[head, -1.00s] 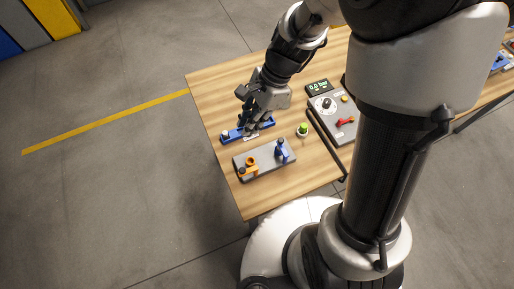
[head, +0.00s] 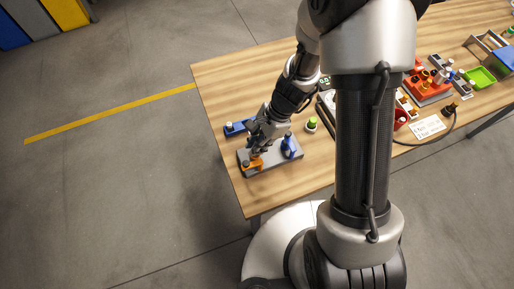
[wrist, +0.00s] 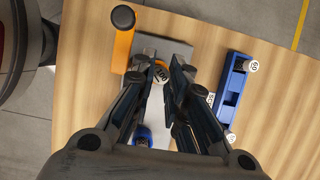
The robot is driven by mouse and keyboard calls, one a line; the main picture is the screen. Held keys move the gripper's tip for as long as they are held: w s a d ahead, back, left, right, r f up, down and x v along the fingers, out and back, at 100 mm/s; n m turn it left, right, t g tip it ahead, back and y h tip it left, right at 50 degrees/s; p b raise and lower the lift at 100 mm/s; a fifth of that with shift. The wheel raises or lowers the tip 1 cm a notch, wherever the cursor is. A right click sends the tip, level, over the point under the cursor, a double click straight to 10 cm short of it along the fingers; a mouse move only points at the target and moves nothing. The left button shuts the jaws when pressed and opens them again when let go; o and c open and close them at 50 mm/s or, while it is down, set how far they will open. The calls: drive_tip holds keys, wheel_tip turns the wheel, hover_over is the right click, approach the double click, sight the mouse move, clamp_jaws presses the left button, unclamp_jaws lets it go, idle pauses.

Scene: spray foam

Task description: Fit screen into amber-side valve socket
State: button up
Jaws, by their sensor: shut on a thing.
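My gripper (head: 257,148) is over the amber end of the grey plate (head: 272,166). In the wrist view its fingers (wrist: 160,72) are shut on a small screen (wrist: 160,77) with a light top marked 100. The amber valve (head: 254,163) stands just below the fingers in the head view; its orange body (wrist: 124,48) is left of them in the wrist view. The blue valve (head: 289,148) stands at the plate's other end, partly hidden by a finger in the wrist view (wrist: 142,136). The socket opening is hidden, so I cannot tell whether the screen touches it.
A blue rack (wrist: 232,88) with light-topped screens, one marked 60 (wrist: 251,66), lies beside the plate. A green-topped piece (head: 311,123) stands right of the plate. Red fixtures and a green tray (head: 481,77) are farther right on the table.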

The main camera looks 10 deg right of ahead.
drive_tip(key=shift+f, duration=1)
drive_tip(key=shift+f+b, duration=0.25)
drive_tip(key=shift+b, duration=0.15)
drive_tip(key=o, duration=0.5)
drive_tip(key=shift+r, duration=0.1)
